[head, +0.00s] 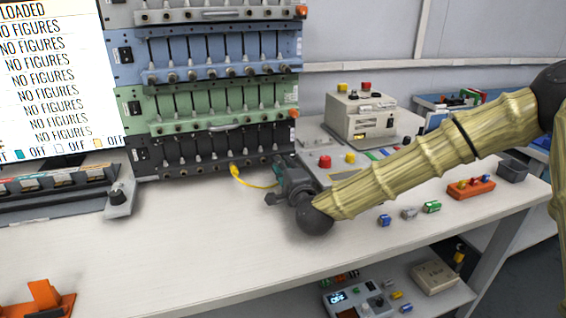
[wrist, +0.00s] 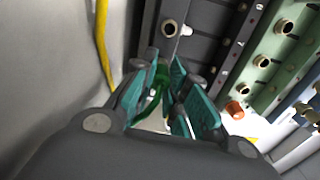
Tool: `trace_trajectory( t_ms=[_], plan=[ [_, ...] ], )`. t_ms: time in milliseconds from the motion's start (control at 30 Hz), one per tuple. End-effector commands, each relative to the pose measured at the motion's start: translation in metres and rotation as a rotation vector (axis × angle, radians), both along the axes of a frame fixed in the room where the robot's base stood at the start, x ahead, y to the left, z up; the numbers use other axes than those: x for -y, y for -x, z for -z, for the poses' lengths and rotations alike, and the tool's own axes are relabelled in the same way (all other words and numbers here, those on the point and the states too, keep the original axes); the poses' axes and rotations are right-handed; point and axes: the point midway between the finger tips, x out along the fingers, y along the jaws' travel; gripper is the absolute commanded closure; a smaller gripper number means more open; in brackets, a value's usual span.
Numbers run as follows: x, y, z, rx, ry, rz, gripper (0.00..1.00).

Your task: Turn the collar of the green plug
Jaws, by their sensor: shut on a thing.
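My gripper (head: 276,190) is at the right end of the bottom dark grey rack unit (head: 200,153), low over the white table. In the wrist view, my gripper (wrist: 163,88) has its teal-padded fingers closed around a green plug (wrist: 161,75) at the face of the dark unit. Only slivers of the plug and its collar show between the fingers. I cannot tell how far the collar is turned. In the head view the plug is hidden by my gripper.
A yellow cable (head: 250,181) curves from the dark unit toward my gripper. It also runs left of the fingers in the wrist view (wrist: 103,45). A green rack unit (head: 220,106) sits above. A control box (head: 360,115) stands to the right.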

Motion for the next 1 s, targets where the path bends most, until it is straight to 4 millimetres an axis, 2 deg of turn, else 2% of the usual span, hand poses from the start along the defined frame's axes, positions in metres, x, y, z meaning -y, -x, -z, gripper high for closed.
trace_trajectory(
  t_ms=[400,933,967,1000],
  plan=[
    [0.0000,0.0001,-0.0004,0.053,0.164,-0.001,1.00],
    [-0.0001,0.0000,0.0002,0.059,0.183,0.000,1.00],
    [-0.0001,0.0000,0.0002,0.059,0.183,0.000,0.80],
    [-0.0001,0.0000,0.0002,0.059,0.183,-0.001,0.72]
  ],
)
